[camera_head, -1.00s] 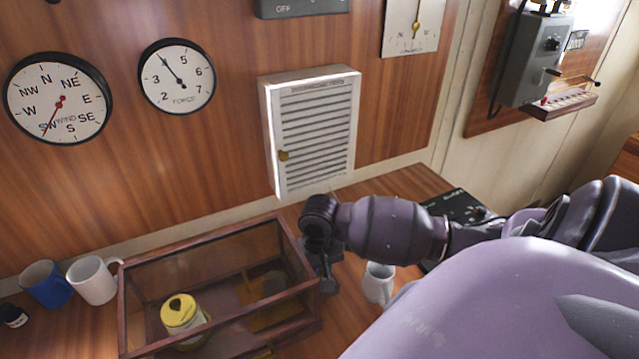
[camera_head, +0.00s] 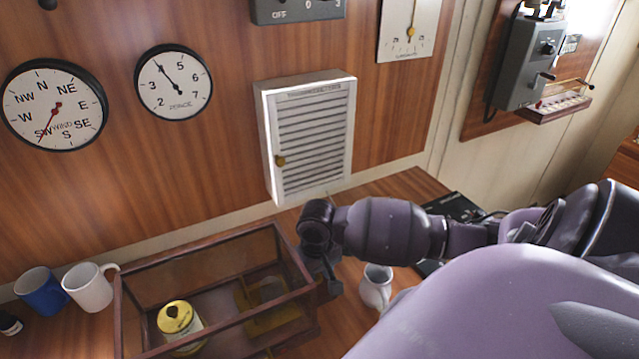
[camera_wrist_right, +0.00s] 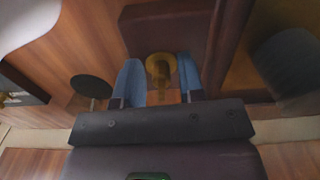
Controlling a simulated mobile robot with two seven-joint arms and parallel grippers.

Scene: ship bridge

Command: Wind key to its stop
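A brass key (camera_wrist_right: 159,68) shows in the right wrist view, at the dark wooden end of the glazed case. My right gripper (camera_wrist_right: 161,80) has its two blue fingers on either side of the key's rounded head, seemingly touching it. In the head view the right gripper (camera_head: 325,280) is beside the case's right end, partly hidden by its own wrist, and the key is hidden. The glazed case (camera_head: 223,247) stands on the counter with a yellow-topped cylinder (camera_head: 178,322) inside. My left gripper is not in view.
A white mug (camera_head: 376,286) stands close to the right of my gripper. A blue mug (camera_head: 40,291) and another white mug (camera_head: 90,288) stand left of the case. A louvred white cabinet (camera_head: 312,135) hangs on the wall behind. A dark box (camera_head: 455,208) lies farther right.

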